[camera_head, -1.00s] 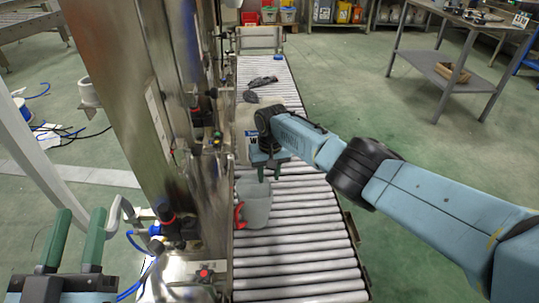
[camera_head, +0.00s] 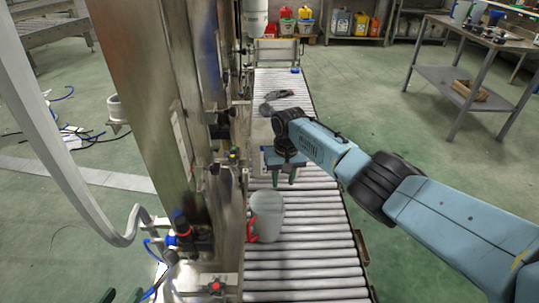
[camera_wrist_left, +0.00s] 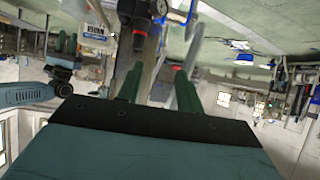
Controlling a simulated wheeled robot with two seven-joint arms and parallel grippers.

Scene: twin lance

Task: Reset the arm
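My right gripper (camera_head: 282,180) hangs over the roller conveyor with its green fingers pointing down and apart, nothing visible between them. A grey jug (camera_head: 268,212) with a red handle stands on the rollers just below and nearer than these fingers, apparently clear of them. My left gripper (camera_head: 122,296) shows only its green fingertips at the bottom left edge of the head view. In the left wrist view its fingers (camera_wrist_left: 158,88) are spread and hold nothing visible.
The conveyor (camera_head: 305,260) runs away through the middle, with dark items (camera_head: 280,95) further along. A steel machine column (camera_head: 150,110) with valves and hoses stands between my grippers. A grey workbench (camera_head: 460,75) is at the far right. Green floor right of the conveyor is open.

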